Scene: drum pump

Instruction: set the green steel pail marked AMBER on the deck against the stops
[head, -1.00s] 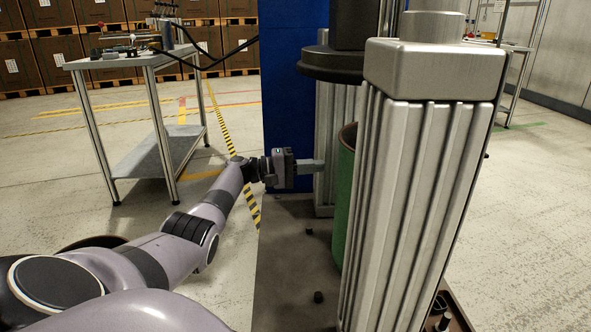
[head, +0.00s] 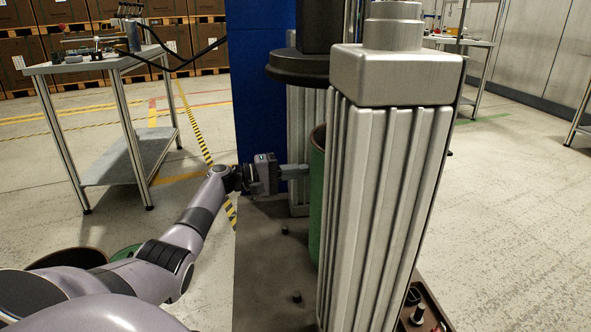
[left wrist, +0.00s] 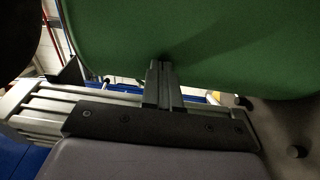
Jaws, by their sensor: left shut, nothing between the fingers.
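A green pail (head: 316,205) stands on the dark deck (head: 262,265), mostly hidden behind the front ribbed metal post. No AMBER marking shows. In the left wrist view the pail's green wall (left wrist: 210,45) fills the top. My left gripper (head: 303,170) is shut and empty, level, at the pail's left side. Its fingertips (left wrist: 161,68) are at the pail's wall, touching or very nearly so. Small black pegs (head: 297,297), perhaps stops, stand on the deck left of the pail. My right gripper is not in view.
The ribbed post (head: 380,190) stands in front of the pail. A dark round pump plate (head: 305,70) hangs above, by a blue panel (head: 258,110). A workbench (head: 100,62) stands at left. A green round thing (head: 125,253) shows partly behind my arm.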

